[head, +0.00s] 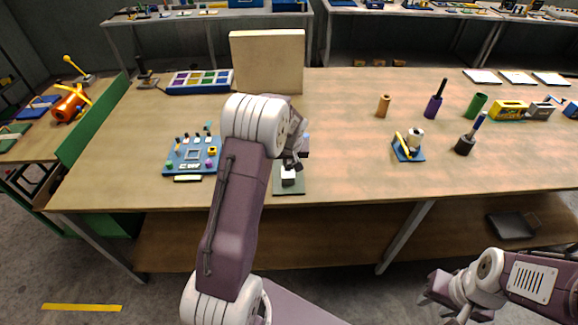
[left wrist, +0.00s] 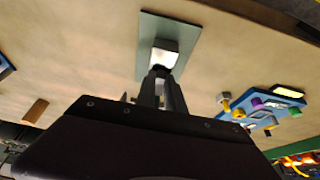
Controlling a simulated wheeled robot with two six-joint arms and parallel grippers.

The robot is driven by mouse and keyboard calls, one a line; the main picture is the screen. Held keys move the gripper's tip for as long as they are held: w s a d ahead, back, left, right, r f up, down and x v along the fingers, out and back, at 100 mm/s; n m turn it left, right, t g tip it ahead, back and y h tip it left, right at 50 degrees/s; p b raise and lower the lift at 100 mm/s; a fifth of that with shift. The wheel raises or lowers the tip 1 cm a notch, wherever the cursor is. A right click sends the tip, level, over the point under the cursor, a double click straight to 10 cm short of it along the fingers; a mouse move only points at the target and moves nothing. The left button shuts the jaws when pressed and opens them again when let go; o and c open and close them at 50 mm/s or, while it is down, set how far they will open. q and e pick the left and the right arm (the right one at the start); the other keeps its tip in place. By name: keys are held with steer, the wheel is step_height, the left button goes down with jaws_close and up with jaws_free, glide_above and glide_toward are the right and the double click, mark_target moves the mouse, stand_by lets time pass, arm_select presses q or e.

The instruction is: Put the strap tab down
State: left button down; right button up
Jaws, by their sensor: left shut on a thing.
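My left gripper (head: 297,163) is low over the table, just above a dark green plate (head: 290,190) with a pale block (head: 288,174) on it. In the left wrist view its fingers (left wrist: 160,76) are close together, with their tips at the near edge of the white block (left wrist: 165,54) on the grey-green plate (left wrist: 183,32). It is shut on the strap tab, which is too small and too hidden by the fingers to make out. I cannot tell whether the tab touches the block. My right gripper (head: 450,304) hangs empty in front of the table, over the floor.
A blue board (head: 192,165) with small coloured parts lies left of the plate. Behind stand a tan upright panel (head: 267,62) and a tray of coloured compartments (head: 200,82). A blue stand (head: 408,151) and several cylinders are to the right. The table between is clear.

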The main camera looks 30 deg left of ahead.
mark_target(288, 168)
arm_select(q)
steer(key=shift+w+a+f, duration=0.25)
steer(key=shift+a+f, duration=0.05)
steer(key=shift+a, duration=0.15)
step_height(288, 168, down, 3)
steer(key=shift+s+d+f, duration=0.1)
steer(key=shift+d+f, duration=0.05)
steer(key=shift+f, duration=0.5)
steer(key=c, duration=1.4)
jaws_free()
steer(key=shift+c, duration=0.2)
